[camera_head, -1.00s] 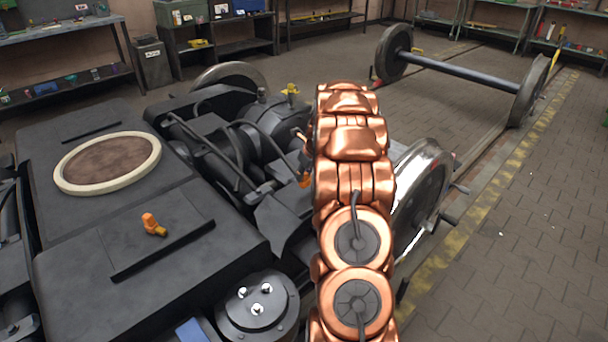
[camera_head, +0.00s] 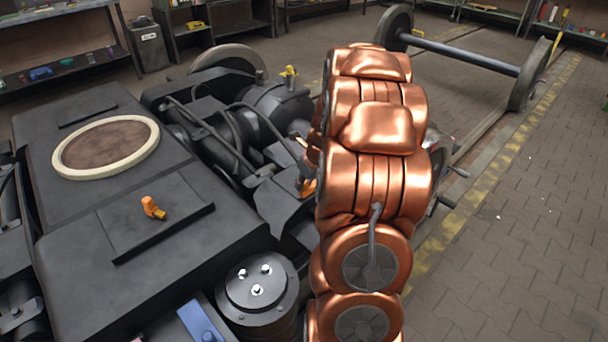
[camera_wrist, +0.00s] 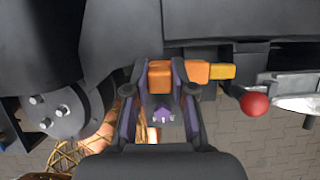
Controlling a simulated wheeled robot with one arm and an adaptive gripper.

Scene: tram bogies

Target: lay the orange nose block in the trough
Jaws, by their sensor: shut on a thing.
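In the wrist view my gripper (camera_wrist: 162,92) is shut on an orange block (camera_wrist: 193,72) with a yellower end pointing right. The block lies across the fingers, below a dark body. In the head view my copper arm hides most of the gripper; a bit of orange (camera_head: 308,187) shows at the arm's left edge, probably the held block. I cannot make out the trough for sure in either view.
A red ball knob (camera_wrist: 254,104) sits close right of the block. A dark cylinder with bright bolts (camera_head: 257,288) stands at the frame's front; a round cream-rimmed pad (camera_head: 106,147) lies on the frame. A wheelset (camera_head: 460,50) stands behind. The paved floor (camera_head: 520,220) at right is clear.

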